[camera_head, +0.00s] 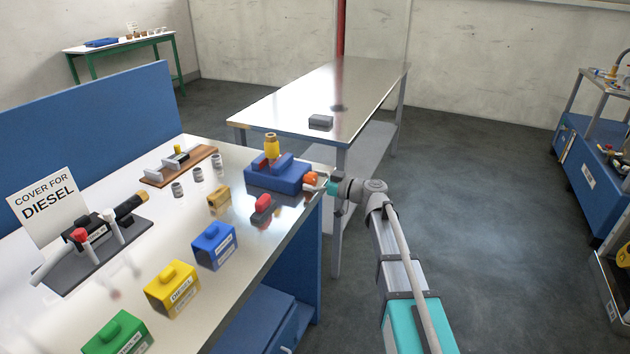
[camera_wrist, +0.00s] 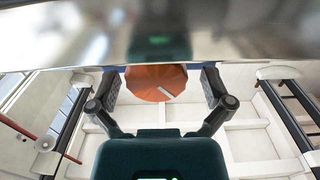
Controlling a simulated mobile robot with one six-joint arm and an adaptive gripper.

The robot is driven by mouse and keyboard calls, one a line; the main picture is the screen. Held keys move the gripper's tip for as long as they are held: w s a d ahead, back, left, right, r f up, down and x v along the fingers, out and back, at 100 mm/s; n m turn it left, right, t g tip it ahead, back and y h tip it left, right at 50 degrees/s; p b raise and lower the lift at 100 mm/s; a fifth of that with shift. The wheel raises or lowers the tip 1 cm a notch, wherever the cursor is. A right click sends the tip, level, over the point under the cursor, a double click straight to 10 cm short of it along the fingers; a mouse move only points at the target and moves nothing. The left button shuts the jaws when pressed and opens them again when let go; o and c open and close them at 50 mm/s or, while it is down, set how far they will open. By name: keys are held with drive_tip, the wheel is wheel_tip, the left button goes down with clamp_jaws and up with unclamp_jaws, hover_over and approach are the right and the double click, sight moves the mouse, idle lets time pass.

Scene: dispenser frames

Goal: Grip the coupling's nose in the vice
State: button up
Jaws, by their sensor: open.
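The blue vice (camera_head: 278,178) stands at the right end of the steel-topped workbench. A yellow coupling (camera_head: 271,144) stands upright at its jaws, with a red part (camera_head: 271,158) beside its lower end. Whether its nose is clamped I cannot tell. An orange knob (camera_head: 311,178) is on the vice's right side, and it also shows in the wrist view (camera_wrist: 155,83). My gripper (camera_head: 321,182) is at the knob from the right. In the wrist view my gripper (camera_wrist: 161,86) is open, with one finger on each side of the knob and small gaps showing.
A red-topped grey piece (camera_head: 262,208), a small yellow block (camera_head: 219,197) and several grey cylinders lie near the vice. Blue (camera_head: 215,247), yellow (camera_head: 172,290) and green (camera_head: 117,335) boxes line the front edge.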

drive_tip(key=c, duration=1)
drive_tip(key=shift+d+f, duration=0.1)
drive_tip(key=shift+d, duration=0.4)
drive_tip(key=shift+c, duration=0.7)
drive_tip(key=shift+a, duration=0.45)
drive_tip(key=shift+m, duration=0.3)
drive_tip(key=shift+a+m, duration=0.1)
drive_tip(key=shift+m, duration=2.5)
